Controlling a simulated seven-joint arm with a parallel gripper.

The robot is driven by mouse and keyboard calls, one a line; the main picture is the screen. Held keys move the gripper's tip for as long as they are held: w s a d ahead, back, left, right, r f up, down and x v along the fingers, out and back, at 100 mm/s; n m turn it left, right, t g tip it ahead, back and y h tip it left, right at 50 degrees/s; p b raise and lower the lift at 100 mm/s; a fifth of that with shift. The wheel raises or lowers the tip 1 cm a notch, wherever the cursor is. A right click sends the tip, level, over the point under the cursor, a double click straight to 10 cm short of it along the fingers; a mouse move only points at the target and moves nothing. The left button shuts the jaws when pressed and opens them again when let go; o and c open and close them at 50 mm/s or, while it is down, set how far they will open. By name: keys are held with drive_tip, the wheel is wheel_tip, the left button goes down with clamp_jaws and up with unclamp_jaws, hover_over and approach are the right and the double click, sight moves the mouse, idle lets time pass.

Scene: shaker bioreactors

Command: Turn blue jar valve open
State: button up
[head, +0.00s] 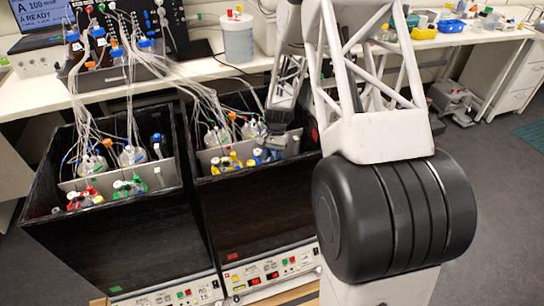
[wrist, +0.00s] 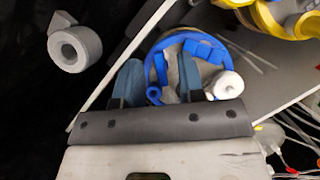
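The blue jar (wrist: 206,51) has a blue ring around its top and blue fittings, and a white cap on its right side in the wrist view. In the head view its blue parts (head: 262,157) show at the right end of the right-hand box's front row, partly hidden by my gripper. My gripper (wrist: 157,72) is open over the jar's top, its two blue-grey fingers apart. A narrow blue piece, perhaps the valve, lies between the fingers, nearer the left one. I cannot tell whether either finger touches it.
Red-topped (head: 85,197) and green-topped (head: 129,187) jars stand in the left box. Thin tubes run above both dark boxes. A grey-white round fitting (wrist: 75,47) sits on the dark wall.

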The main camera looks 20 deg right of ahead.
clamp_jaws()
drive_tip(key=shift+n, duration=0.3)
drive_tip(key=n+h, duration=0.1)
drive_tip(key=n, duration=0.2)
drive_tip(key=shift+a+g, duration=0.1)
drive_tip(key=shift+g, duration=0.2)
drive_tip(key=shift+n+h, duration=0.8)
drive_tip(key=shift+n, duration=1.1)
unclamp_jaws()
